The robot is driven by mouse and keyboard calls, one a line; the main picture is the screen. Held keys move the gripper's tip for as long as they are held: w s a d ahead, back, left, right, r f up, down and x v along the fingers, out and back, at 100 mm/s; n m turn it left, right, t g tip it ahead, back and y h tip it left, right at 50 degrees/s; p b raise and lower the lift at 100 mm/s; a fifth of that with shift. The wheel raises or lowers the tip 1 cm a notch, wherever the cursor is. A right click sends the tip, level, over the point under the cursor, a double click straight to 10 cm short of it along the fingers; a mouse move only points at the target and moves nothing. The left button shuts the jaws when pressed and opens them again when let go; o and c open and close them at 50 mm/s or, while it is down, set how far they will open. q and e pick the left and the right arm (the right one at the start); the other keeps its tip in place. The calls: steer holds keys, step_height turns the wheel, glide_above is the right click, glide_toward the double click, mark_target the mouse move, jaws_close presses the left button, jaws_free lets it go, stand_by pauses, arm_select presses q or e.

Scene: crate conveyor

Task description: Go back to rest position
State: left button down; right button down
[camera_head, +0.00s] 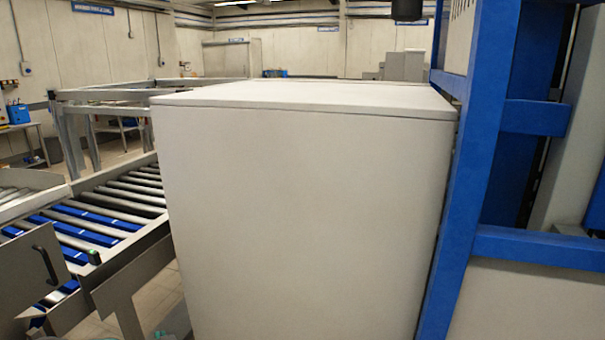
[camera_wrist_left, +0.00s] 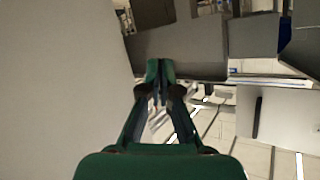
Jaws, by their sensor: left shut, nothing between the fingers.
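My left gripper (camera_wrist_left: 160,75) shows in the left wrist view, green with dark joints. Its two fingers meet at the tips, and nothing is held between them. In the head view only a small part of it (camera_head: 174,324) shows at the bottom edge, just left of the large white cabinet's lower left corner. In the wrist view a plain pale surface fills the left side beside the gripper, apart from the fingers. My right gripper is in neither view.
A large white cabinet (camera_head: 305,210) fills the middle of the head view. A blue frame (camera_head: 465,170) stands close along its right side. A roller conveyor (camera_head: 110,205) with a metal frame lies to the left. Tiled floor (camera_wrist_left: 255,150) shows at the lower right of the wrist view.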

arm_select(q)
steer(key=s+d+f+m+g+h, duration=0.4)
steer(key=s+d+f+h, duration=0.5)
steer(key=s+d+f, duration=0.65)
steer(key=s+d+f+g+h, duration=0.2)
steer(key=s+d, duration=0.3)
steer(key=s, duration=0.3)
steer(key=s+d+f+n+g+h, duration=0.1)
steer(key=s+d+g, duration=0.3)
steer(key=s, duration=0.5)
steer(key=shift+d+f+h, duration=0.55)
steer(key=shift+d+h, duration=0.05)
steer(key=shift+d, duration=0.1)
steer(key=shift+s, duration=0.1)
